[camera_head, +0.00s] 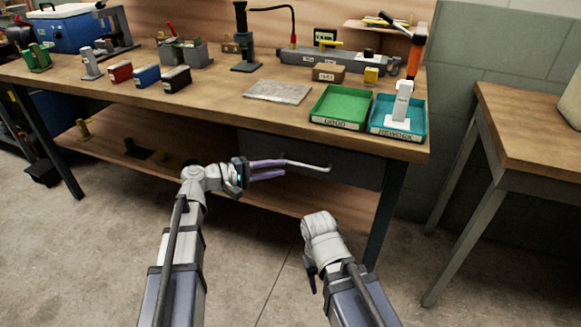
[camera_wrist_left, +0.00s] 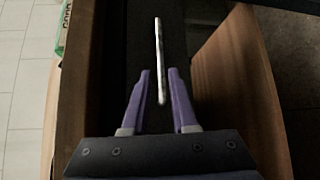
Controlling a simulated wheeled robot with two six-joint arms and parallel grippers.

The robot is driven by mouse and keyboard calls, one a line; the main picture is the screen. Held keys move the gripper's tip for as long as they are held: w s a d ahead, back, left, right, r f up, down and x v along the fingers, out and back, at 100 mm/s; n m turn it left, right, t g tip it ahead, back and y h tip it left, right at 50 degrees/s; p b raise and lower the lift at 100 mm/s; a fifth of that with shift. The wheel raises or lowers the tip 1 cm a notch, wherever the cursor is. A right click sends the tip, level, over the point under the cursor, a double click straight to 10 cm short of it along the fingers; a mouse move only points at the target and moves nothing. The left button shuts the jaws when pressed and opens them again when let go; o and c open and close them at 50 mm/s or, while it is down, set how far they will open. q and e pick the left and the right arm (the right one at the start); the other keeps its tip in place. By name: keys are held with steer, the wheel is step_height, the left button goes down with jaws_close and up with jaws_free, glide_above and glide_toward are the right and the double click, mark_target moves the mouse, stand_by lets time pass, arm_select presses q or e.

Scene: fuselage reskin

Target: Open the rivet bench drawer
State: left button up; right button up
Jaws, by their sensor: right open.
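The rivet bench drawer (camera_head: 350,168) is a dark grey front under the right part of the workbench top. It looks closed. Its pale metal bar handle (camera_head: 312,166) runs along the front and also shows in the left wrist view (camera_wrist_left: 158,50). My left gripper (camera_head: 284,168) has purple fingers pointing at the handle. In the left wrist view its fingers (camera_wrist_left: 160,72) are apart, with the handle's near end in the gap between them. I see no clear contact. My right gripper (camera_head: 313,284) hangs low in front of the bench, away from the drawer, its fingers mostly hidden.
The wooden workbench top (camera_head: 215,95) carries a green tray (camera_head: 340,106), a teal tray (camera_head: 385,128) and several tools. A lower shelf (camera_head: 130,160) runs beneath. A second table (camera_head: 530,130) stands at the right. The floor (camera_head: 100,250) in front is clear.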

mark_target(300, 165)
arm_select(q)
steer(key=shift+b+x, duration=0.55)
steer(key=shift+x, duration=3.4)
steer(key=shift+s, duration=0.1)
steer(key=shift+c, duration=0.4)
jaws_close()
